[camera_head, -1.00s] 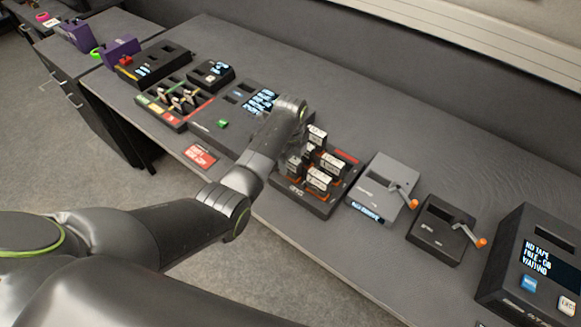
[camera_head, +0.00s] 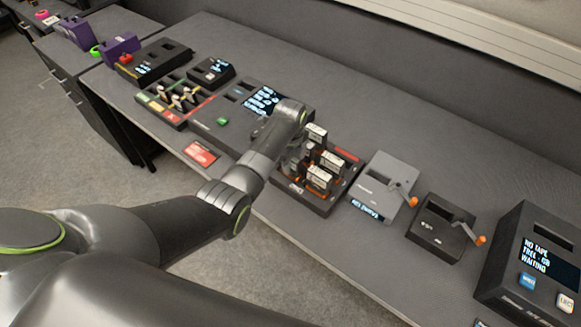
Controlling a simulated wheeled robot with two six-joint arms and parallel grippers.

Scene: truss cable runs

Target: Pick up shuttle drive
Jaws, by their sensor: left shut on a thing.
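Several small white-and-grey drives with orange bases stand upright in a black tray (camera_head: 316,203). One drive (camera_head: 319,178) is at the front, another (camera_head: 331,160) behind it, and one (camera_head: 316,133) at the back. No label that I can read tells which is the shuttle drive. My left arm reaches in over the tray's left side. My left gripper (camera_head: 294,169) points down there and is shut on a drive, which is mostly hidden by the wrist and fingers. My right gripper is not in view.
Right of the tray are a grey crank box (camera_head: 380,185), a black crank box (camera_head: 440,228) and a black tape unit (camera_head: 535,265) with a screen. Left are a console (camera_head: 215,125), a slotted tray (camera_head: 172,100) and a red card (camera_head: 201,153). The table behind is clear.

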